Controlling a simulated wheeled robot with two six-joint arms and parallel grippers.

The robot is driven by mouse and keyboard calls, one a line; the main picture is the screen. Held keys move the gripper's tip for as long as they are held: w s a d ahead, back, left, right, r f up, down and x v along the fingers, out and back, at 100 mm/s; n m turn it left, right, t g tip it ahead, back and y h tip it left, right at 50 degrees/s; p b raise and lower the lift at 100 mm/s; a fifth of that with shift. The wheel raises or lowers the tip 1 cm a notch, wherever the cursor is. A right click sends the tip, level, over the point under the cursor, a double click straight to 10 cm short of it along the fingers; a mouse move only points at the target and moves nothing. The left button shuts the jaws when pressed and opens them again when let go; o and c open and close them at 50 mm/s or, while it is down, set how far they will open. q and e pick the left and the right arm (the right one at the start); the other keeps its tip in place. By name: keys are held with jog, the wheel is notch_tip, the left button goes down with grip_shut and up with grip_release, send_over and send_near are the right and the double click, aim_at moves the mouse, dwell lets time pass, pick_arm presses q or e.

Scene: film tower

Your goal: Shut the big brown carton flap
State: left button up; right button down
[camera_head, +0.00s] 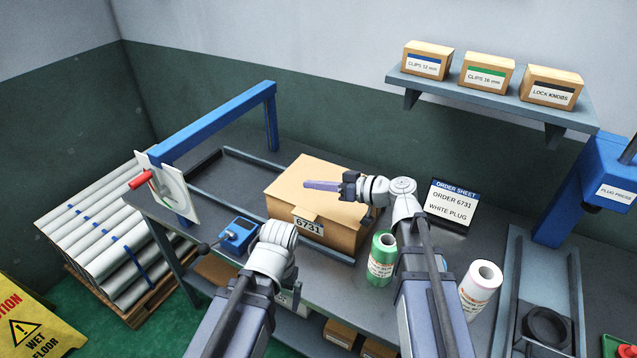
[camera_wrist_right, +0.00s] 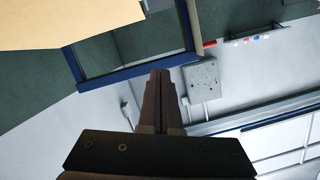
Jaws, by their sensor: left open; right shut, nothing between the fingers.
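The big brown carton (camera_head: 300,180) stands on the bench, with a "6731" label on its front. Its top looks flat and covered, and I see no flap standing up in the head view. My right gripper (camera_head: 308,184) is shut and empty, its fingers pointing left over the carton top; I cannot tell whether they touch it. In the right wrist view the shut fingers (camera_wrist_right: 158,85) are below a tan surface (camera_wrist_right: 70,22), likely carton board. My left gripper (camera_head: 288,278) is low in front of the carton, mostly hidden by its own wrist; its fingertips do not show.
A blue gantry (camera_head: 215,122) stands behind and left of the carton. A blue lever box (camera_head: 238,236) is at its front left. A green roll (camera_head: 381,258), a white roll (camera_head: 480,290) and the order sheet (camera_head: 452,205) are to the right.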

jog(key=shift+n, duration=0.5)
jog(key=f+b, duration=0.1)
jog(key=s+f+b, duration=0.1)
jog(key=f+b, duration=0.1)
jog(key=f, duration=0.1)
jog(key=shift+s+a+f, duration=0.1)
jog(key=shift+s+a, duration=0.1)
jog(key=shift+a, duration=0.2)
jog(key=shift+s+a+f+b, duration=0.15)
jog(key=shift+f+b, duration=0.6)
jog(key=shift+f, duration=0.05)
jog(key=shift+r, duration=0.15)
notch_tip(320, 180, up, 10)
jog(key=p, duration=1)
